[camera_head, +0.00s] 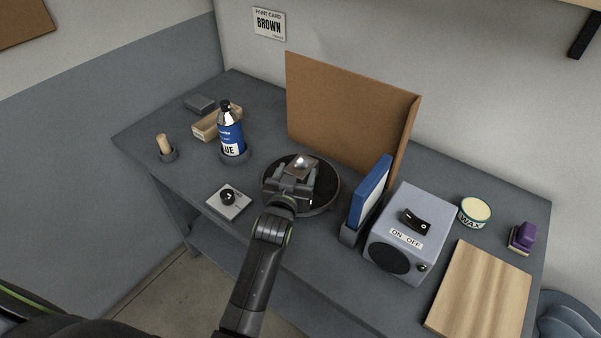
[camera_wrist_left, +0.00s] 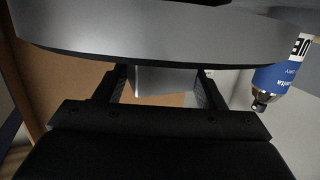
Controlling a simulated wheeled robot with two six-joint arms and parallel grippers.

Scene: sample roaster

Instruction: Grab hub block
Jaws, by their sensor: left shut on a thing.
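My left gripper (camera_head: 292,184) reaches over the dark round turntable (camera_head: 329,190) and is shut on a block, which I take as the hub block. In the left wrist view, the grey hub block (camera_wrist_left: 165,80) sits between the two fingers of the gripper (camera_wrist_left: 165,88), close to the grey disc of the turntable (camera_wrist_left: 150,42). My right gripper is not in view.
A blue-labelled bottle (camera_head: 230,135) stands left of the turntable, and a knob box (camera_head: 228,200) is in front. A brown backdrop panel (camera_head: 345,105) rises behind. A blue panel in a holder (camera_head: 370,193) and the ON/OFF box (camera_head: 408,233) stand close on the right.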

